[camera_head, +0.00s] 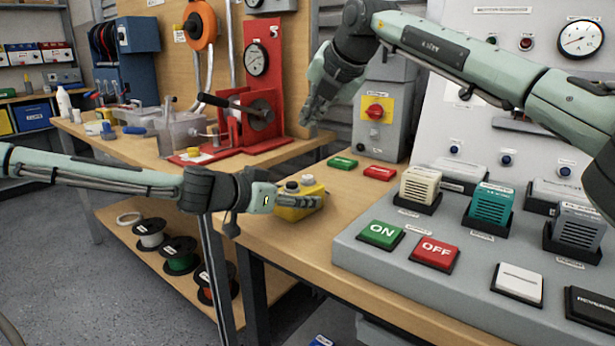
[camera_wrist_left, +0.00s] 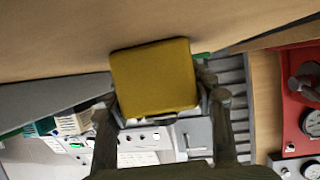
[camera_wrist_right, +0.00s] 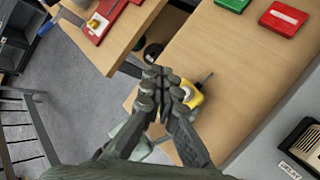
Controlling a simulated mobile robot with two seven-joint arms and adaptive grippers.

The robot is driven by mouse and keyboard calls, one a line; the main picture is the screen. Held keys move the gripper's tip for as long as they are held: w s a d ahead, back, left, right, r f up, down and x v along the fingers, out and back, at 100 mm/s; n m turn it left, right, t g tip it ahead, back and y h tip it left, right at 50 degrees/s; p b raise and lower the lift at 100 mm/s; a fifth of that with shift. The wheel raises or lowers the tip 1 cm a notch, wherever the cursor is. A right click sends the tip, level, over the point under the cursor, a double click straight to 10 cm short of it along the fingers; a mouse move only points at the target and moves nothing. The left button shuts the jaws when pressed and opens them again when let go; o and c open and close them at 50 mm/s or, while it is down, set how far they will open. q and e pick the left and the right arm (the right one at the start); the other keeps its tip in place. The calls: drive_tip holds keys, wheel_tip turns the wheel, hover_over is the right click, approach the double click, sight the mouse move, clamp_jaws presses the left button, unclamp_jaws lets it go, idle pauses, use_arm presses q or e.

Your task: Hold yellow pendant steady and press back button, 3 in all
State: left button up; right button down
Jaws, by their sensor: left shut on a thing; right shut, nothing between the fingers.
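The yellow pendant (camera_head: 300,208) is at the left edge of the wooden bench in the head view, with a dark and a light button on its top. My left gripper (camera_head: 290,200) is shut on it from the left. In the left wrist view the yellow pendant (camera_wrist_left: 153,78) fills the space between the fingers. My right gripper (camera_head: 310,115) is shut and empty, above and behind the pendant, pointing down. In the right wrist view my right gripper (camera_wrist_right: 160,82) partly covers the pendant (camera_wrist_right: 190,93), and its fingertips appear apart from it.
A grey panel (camera_head: 345,250) with green ON and red OFF buttons stands right of the pendant. Green (camera_head: 342,162) and red (camera_head: 379,173) blocks lie behind it. A red press (camera_head: 262,105) stands on the back bench (camera_head: 130,150). Bare bench top lies around the pendant.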

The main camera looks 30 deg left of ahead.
sight(310, 178)
drive_tip(key=shift+f, duration=4.4)
drive_tip(key=shift+f, duration=0.1)
drive_tip(key=shift+f, duration=0.3)
drive_tip(key=shift+f, duration=0.5)
drive_tip(key=shift+r, duration=3.4)
